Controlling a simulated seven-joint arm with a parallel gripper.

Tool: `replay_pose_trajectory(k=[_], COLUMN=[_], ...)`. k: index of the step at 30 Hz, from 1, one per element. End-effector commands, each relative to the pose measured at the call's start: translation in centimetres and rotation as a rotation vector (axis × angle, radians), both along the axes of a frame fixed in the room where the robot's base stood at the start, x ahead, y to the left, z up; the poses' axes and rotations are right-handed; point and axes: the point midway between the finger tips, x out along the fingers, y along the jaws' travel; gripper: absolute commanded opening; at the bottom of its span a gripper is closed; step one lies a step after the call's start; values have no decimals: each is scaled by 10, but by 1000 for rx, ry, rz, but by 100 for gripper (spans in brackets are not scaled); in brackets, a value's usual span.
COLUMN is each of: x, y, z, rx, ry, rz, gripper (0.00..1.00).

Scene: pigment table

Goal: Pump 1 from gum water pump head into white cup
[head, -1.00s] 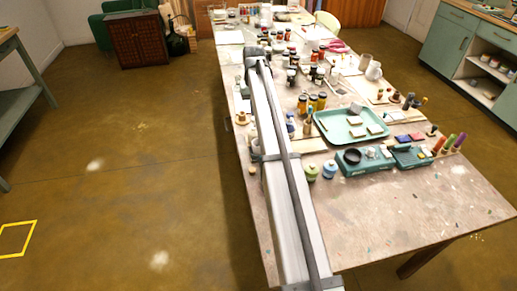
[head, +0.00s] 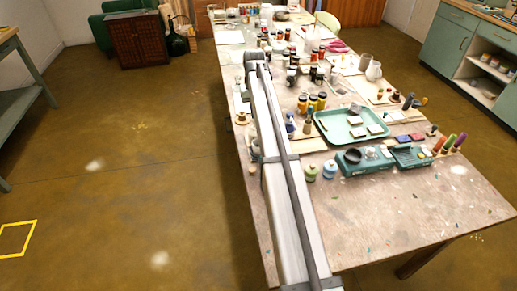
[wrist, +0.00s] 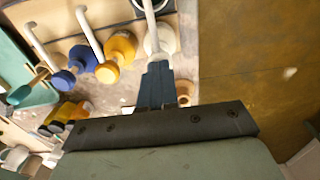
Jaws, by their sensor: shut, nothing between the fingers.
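In the wrist view, my gripper (wrist: 157,70) is shut and empty, pointing at a white pump head (wrist: 164,38) with a pale spout. The fingertips overlap its near edge in the picture; I cannot tell whether they touch it. No label is readable, so I cannot confirm this is the gum water pump. A pale round rim (wrist: 161,5) at the top edge, cut off by the frame, may be the white cup.
A yellow pump head (wrist: 117,48) and a blue one (wrist: 80,62) stand close to the left in the wrist view. The table's edge and bare floor (wrist: 255,60) lie to the right. A green tray (head: 330,133) sits on the table in the head view.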

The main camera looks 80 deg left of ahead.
Motion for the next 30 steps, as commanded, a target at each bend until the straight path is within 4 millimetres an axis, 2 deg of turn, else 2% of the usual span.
replay_pose_trajectory(k=[18, 30], x=[0, 0], y=[0, 0], z=[-18, -15], rx=[-2, -2], ry=[0, 0], rz=[0, 0], gripper=[0, 0])
